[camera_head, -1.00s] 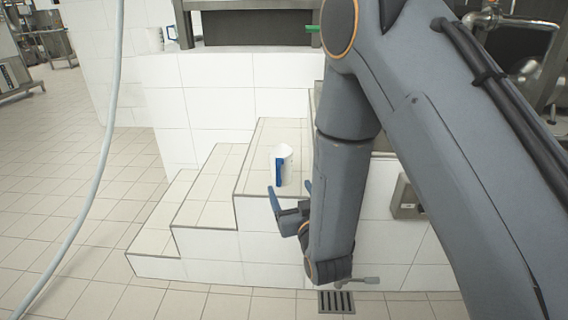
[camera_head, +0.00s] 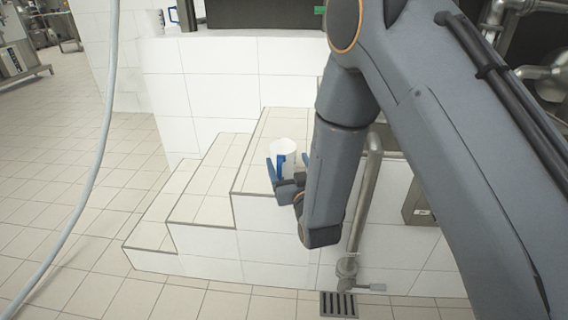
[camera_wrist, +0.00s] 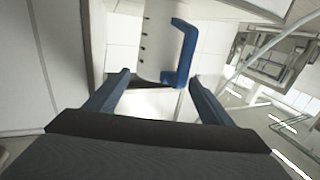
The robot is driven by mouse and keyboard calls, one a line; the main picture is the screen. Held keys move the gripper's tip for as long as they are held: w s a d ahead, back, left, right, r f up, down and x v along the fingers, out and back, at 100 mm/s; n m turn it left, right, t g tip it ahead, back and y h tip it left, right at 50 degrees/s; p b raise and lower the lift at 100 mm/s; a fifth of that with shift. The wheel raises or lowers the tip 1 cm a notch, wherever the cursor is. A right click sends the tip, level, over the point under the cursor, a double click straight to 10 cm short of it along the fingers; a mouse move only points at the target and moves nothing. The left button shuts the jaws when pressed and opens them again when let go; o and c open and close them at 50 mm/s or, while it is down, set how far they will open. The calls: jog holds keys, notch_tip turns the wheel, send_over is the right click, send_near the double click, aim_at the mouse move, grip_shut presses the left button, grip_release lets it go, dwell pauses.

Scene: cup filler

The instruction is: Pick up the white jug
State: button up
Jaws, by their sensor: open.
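The white jug (camera_head: 285,147) with a blue handle stands on the top tiled step in the head view. In the wrist view the jug (camera_wrist: 155,40) shows ahead of the jaws, with dark marks on its side and its blue handle (camera_wrist: 186,50) to the right. My gripper (camera_head: 288,172) is at the jug's near side in the head view, its blue fingers apart. In the wrist view my gripper (camera_wrist: 158,80) is open, and the jug lies between the lines of the fingers, beyond or near the tips. Whether a finger touches it I cannot tell.
The tiled steps (camera_head: 205,194) go down to the left. A white tiled wall (camera_head: 215,95) rises behind them. A metal pipe (camera_head: 366,190) is right of my forearm. A hose (camera_head: 100,150) hangs at the left, and a floor drain (camera_head: 338,304) lies in front.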

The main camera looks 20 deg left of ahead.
aim_at(287, 157)
jog(key=shift+f+b+x, duration=0.15)
jog(key=shift+b+x, duration=0.05)
jog(key=shift+x, duration=1.25)
jog(key=shift+f+b+x, duration=0.15)
jog(key=shift+b+x, duration=0.05)
jog(key=shift+x, duration=1.25)
jog(key=shift+d, duration=0.15)
jog(key=c, duration=1)
jog(key=shift+o, duration=0.2)
jog(key=shift+r, duration=0.2)
notch_tip(287, 157, up, 18)
jog(key=p, duration=0.2)
